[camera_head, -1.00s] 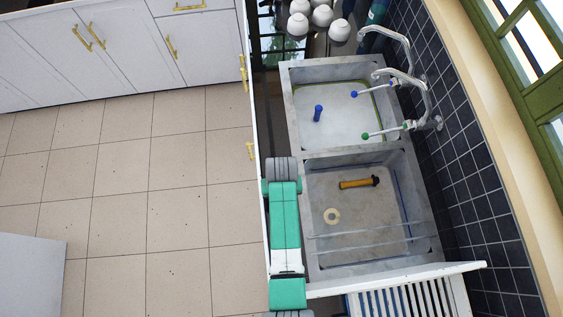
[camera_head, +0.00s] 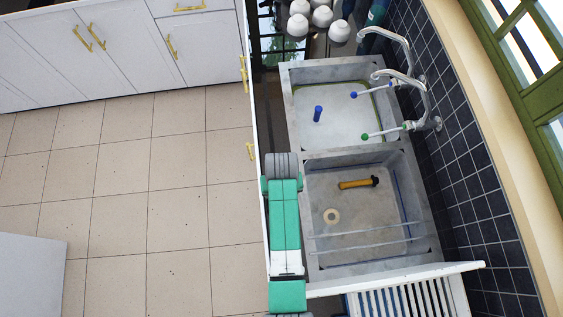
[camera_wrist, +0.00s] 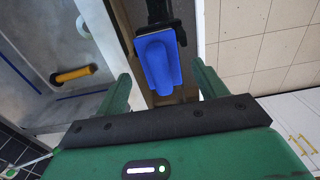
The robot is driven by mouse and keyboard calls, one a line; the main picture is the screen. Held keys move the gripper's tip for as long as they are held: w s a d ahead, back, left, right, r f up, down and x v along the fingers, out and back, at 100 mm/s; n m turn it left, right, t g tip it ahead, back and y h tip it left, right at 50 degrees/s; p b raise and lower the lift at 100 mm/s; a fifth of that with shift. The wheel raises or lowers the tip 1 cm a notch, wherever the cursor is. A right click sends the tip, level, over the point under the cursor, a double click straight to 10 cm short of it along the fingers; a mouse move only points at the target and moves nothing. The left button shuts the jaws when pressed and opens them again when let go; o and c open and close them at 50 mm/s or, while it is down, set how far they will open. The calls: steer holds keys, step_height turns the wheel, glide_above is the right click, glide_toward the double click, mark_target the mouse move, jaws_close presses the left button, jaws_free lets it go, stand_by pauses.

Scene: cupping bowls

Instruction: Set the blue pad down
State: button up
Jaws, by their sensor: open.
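The blue pad (camera_wrist: 158,62) shows in the wrist view, just beyond my fingers and near the middle of the gap between them. It rests on or against a black part (camera_wrist: 158,14); I cannot tell how it is supported. My gripper (camera_wrist: 162,84) is open, with one green finger on each side of the gap and neither touching the pad. In the head view my arm hangs along the left edge of the sink, and neither the gripper jaws nor the pad can be made out.
The double sink (camera_head: 297,133) is right of my arm. Its near basin holds a yellow-and-black cylinder (camera_head: 358,183) and a pale ring (camera_head: 331,216). A blue upright piece (camera_head: 318,114) stands in the far basin. White bowls (camera_head: 321,16) are beyond the sink. Tiled floor (camera_head: 150,190) lies open at left.

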step_height(320, 180, up, 9)
steer(key=shift+f, duration=0.2)
